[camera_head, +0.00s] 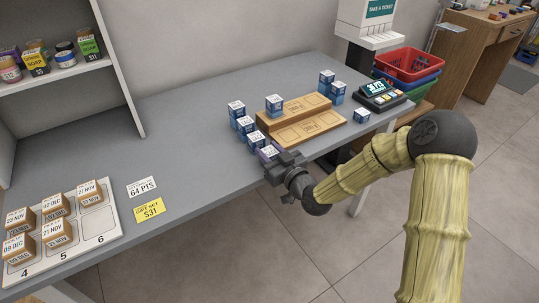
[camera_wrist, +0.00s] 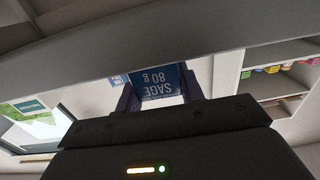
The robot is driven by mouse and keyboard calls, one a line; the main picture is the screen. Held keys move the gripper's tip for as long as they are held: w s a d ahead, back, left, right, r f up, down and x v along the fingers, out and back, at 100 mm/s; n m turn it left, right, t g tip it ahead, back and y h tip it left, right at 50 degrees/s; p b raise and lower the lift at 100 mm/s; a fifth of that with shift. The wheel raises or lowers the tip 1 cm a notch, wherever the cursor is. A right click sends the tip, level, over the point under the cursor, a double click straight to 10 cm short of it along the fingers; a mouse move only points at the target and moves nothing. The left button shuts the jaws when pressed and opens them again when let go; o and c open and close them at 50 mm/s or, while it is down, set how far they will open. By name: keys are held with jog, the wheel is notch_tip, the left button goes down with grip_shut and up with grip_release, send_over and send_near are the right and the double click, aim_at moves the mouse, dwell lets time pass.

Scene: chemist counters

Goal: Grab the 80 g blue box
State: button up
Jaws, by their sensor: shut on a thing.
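In the wrist view a blue box (camera_wrist: 156,82) marked "SAGE 80 g", upside down in this picture, sits between the two dark fingers of my gripper (camera_wrist: 158,92). The gripper is shut on it. In the head view my gripper (camera_head: 278,158) is at the front edge of the grey counter, at the near end of a row of small blue boxes (camera_head: 245,125) with white tops. A box with a white top (camera_head: 268,151) shows right at the fingers, partly hidden by them. Its label cannot be read in that view.
A tray (camera_head: 94,237) of brown boxes is at left. The counter middle is clear.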

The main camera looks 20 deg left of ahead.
aim_at(270, 151)
jog(key=shift+r, duration=0.1)
notch_tip(270, 151, up, 10)
jog(key=shift+f+p, duration=0.1)
jog(key=shift+p, duration=0.75)
